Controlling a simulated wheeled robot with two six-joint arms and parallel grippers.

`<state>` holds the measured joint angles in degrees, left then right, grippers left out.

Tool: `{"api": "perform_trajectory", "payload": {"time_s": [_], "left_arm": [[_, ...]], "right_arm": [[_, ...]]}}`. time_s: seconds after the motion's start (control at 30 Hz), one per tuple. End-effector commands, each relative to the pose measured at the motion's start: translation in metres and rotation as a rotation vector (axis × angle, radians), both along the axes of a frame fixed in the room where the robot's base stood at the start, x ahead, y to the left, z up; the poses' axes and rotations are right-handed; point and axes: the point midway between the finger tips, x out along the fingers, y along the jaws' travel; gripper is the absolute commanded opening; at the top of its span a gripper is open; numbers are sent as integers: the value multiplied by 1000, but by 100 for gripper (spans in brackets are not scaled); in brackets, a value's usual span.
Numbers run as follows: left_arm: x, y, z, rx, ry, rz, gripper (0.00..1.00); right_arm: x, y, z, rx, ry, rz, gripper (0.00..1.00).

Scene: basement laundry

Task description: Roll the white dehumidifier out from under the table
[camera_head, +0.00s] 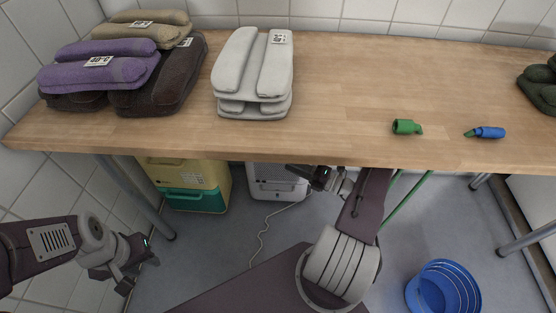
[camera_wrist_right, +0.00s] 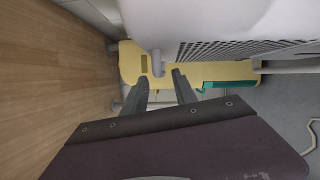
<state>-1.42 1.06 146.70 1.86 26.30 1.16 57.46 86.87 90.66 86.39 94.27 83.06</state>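The white dehumidifier (camera_head: 277,184) stands on the floor under the table (camera_head: 345,85), its top partly hidden by the table's front edge. In the right wrist view its white body with a dark grille (camera_wrist_right: 215,22) fills the top, and a small pale handle (camera_wrist_right: 157,62) sticks out from it. My right gripper (camera_head: 296,170) is beside the dehumidifier, below the table edge. In the wrist view its two fingers (camera_wrist_right: 160,80) are apart, with the handle at the gap between their tips; I cannot tell whether they touch it. My left gripper (camera_head: 141,275) is open and empty at the lower left.
A yellow and green machine (camera_head: 190,185) stands left of the dehumidifier, near a metal table leg (camera_head: 137,197). A pale cord (camera_head: 265,235) lies on the floor. A blue bucket (camera_head: 442,289) stands at right.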

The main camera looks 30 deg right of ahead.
Motion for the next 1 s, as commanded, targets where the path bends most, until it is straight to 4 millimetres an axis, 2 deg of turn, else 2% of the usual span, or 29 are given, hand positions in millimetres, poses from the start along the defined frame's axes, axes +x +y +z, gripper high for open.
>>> {"api": "perform_trajectory", "payload": {"time_s": [0.03, 0.23, 0.57, 0.6, 0.7, 0.73, 1.0], "left_arm": [[0, 0, -10, 0, 0, 0, 36], [0, 0, -23, 0, 0, 0, 36], [0, 0, -24, 0, 0, 0, 36], [0, 0, -24, 0, 0, 0, 36], [0, 0, -24, 0, 0, 0, 36], [0, 0, -24, 0, 0, 0, 36], [0, 0, -24, 0, 0, 0, 36]], "right_arm": [[9, 8, -4, 0, 0, 5, 33], [36, 27, -1, -1, 0, 3, 33], [43, 32, 3, -1, 1, 0, 33], [43, 32, 3, -1, 1, 0, 31], [43, 32, 3, -1, 1, 0, 3], [43, 32, 3, -1, 1, 0, 0], [43, 32, 3, -1, 0, 0, 0]]}}
